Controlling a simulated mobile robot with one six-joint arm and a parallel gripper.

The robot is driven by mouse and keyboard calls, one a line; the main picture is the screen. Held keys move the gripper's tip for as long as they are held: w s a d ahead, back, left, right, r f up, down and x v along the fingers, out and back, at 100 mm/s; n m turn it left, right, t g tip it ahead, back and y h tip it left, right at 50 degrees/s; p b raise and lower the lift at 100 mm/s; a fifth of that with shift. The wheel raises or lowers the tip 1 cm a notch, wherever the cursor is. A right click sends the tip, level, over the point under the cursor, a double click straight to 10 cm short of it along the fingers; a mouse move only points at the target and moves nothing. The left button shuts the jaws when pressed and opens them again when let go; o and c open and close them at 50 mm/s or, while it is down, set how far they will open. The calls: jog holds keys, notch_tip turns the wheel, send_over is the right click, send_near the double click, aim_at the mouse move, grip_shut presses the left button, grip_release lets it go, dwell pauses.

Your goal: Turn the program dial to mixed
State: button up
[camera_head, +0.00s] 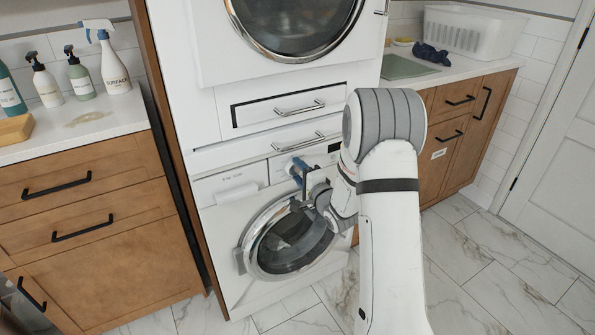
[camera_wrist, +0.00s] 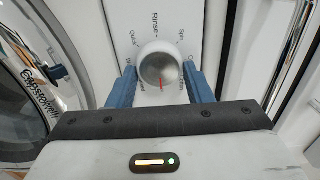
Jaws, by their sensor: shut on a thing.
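The program dial (camera_wrist: 158,66) is a round silver-white knob on the white panel of the lower washing machine (camera_head: 235,222). Its red mark points toward the bottom of the wrist view. Labels around it include Rinse at the top, Quick at the left and Spin at the right. Other labels are partly hidden, and I cannot make out "mixed". My gripper (camera_wrist: 161,76) is shut on the dial, with one blue finger on each side. In the head view my gripper (camera_head: 299,168) is at the machine's control panel, and the dial is hard to make out there.
The washer's round door (camera_head: 249,239) is just below the gripper and looks closed. A second machine (camera_head: 206,45) is stacked above, with a handled drawer (camera_head: 280,107) between them. Wooden cabinets flank both sides; bottles stand on the left counter (camera_head: 70,133). The marble floor (camera_head: 475,270) at right is clear.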

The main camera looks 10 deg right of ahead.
jog(key=m+p, duration=0.1)
jog(key=m, duration=0.3)
jog(key=shift+m, duration=0.3)
jog(key=shift+a+f+m+p, duration=0.15)
jog(key=shift+m+p, duration=0.65)
jog(key=shift+m, duration=1.2)
jog(key=shift+s+f, duration=0.1)
jog(key=o, duration=1)
jog(key=shift+p+v, duration=0.4)
jog(key=shift+v, duration=3.45)
